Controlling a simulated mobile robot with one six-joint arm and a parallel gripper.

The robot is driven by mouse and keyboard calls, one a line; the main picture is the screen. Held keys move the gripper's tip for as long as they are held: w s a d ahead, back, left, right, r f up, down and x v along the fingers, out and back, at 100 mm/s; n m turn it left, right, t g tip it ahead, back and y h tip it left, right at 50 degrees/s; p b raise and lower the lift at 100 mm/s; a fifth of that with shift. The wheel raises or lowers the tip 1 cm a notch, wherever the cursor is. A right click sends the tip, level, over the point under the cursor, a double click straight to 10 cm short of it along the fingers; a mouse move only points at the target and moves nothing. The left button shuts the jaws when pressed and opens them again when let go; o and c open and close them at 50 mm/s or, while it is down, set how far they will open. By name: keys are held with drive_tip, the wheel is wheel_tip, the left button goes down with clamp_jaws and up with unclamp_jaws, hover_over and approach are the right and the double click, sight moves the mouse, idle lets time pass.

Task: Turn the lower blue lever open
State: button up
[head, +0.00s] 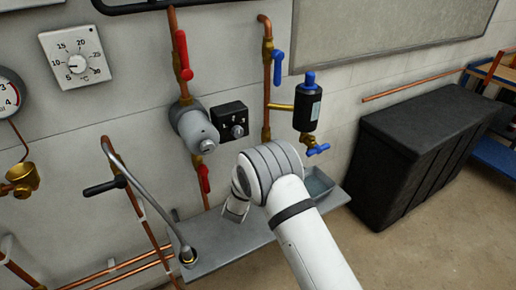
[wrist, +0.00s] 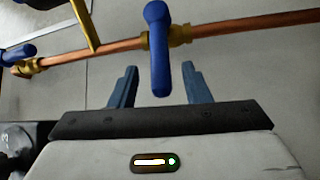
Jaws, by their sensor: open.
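The lower blue lever (wrist: 159,50) is in the middle of the wrist view, on a brass valve (wrist: 180,35) in a copper pipe. Its handle lies across the pipe. My gripper (wrist: 160,80) is open, with one finger on each side of the handle and a visible gap on both sides. In the head view my wrist and arm hide this lever and the fingertips. The upper blue lever (head: 278,68) sits higher on the same copper pipe (head: 267,95) and lies along it; it also shows in the wrist view (wrist: 18,54).
A black canister (head: 307,112) with a blue-handled tap (head: 317,150) stands right of the pipe. Red levers (head: 183,55) and a black dial box (head: 231,120) are to the left. A grey shelf (head: 225,245) lies below, and a black chest (head: 425,145) stands right.

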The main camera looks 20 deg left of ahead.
drive_tip(key=w, duration=0.6)
drive_tip(key=shift+a+r, duration=0.45)
drive_tip(key=shift+s, duration=0.1)
clamp_jaws()
